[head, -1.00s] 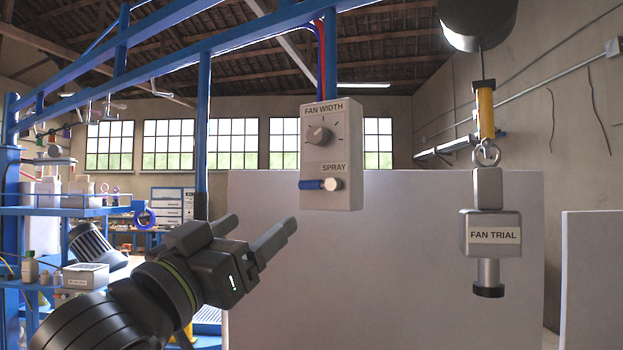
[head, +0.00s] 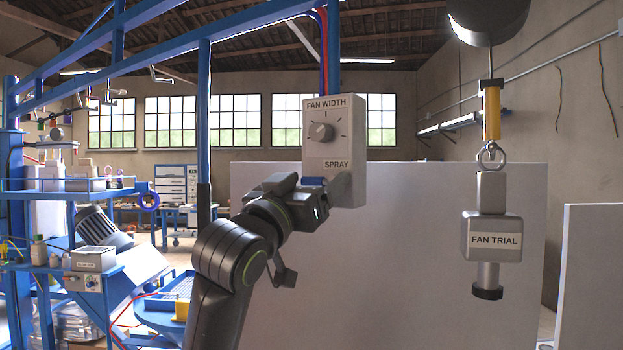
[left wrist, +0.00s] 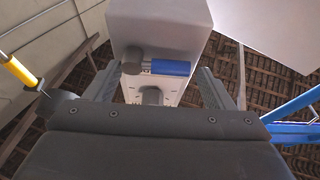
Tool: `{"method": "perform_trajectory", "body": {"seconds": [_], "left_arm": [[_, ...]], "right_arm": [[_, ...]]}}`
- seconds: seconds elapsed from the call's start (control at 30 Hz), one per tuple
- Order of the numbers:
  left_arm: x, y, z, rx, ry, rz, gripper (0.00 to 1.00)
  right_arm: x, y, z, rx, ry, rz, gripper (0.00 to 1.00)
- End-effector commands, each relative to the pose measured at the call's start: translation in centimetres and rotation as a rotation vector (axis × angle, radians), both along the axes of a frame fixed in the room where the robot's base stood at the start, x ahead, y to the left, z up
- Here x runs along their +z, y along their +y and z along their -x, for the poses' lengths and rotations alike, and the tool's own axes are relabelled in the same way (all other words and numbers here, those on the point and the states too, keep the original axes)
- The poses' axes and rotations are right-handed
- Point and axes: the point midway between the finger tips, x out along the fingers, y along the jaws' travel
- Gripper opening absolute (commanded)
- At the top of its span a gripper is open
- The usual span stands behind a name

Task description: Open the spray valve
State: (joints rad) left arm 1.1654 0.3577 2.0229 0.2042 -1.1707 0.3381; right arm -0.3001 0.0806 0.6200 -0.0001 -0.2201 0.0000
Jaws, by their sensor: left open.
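The grey control box (head: 346,150) hangs from the blue frame, with a FAN WIDTH dial (head: 320,131) above a SPRAY label (head: 336,164). Below that label is the spray valve's blue lever (head: 313,181), partly hidden by my left gripper (head: 310,195). In the left wrist view the blue lever (left wrist: 172,68) lies sideways next to its dark round pivot (left wrist: 133,60). The left gripper is open, its fingers on either side of the lever's view; I cannot tell if they touch the lever. The right gripper is not in view.
A FAN TRIAL spray unit (head: 491,238) hangs from a yellow hoist at the right. White panels (head: 420,260) stand behind the box. Blue shelving with bottles and a motor is at the left. Open air lies between the box and the hanging unit.

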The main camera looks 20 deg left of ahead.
Motion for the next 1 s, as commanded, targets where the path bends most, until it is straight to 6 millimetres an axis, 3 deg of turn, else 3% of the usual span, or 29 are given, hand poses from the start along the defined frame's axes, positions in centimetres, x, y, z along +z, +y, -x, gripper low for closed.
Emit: {"method": "perform_trajectory", "body": {"seconds": [0.27,0.6,1.0], "left_arm": [[0.02,-0.02,-0.07,0.0,0.0,0.0,0.75],[0.01,0.0,-0.05,0.0,0.0,0.0,0.32],[-0.22,-0.1,-0.02,-0.002,0.02,0.082,0.32]], "right_arm": [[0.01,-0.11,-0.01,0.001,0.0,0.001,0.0],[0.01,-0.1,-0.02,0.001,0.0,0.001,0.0],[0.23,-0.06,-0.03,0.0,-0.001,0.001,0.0]]}}
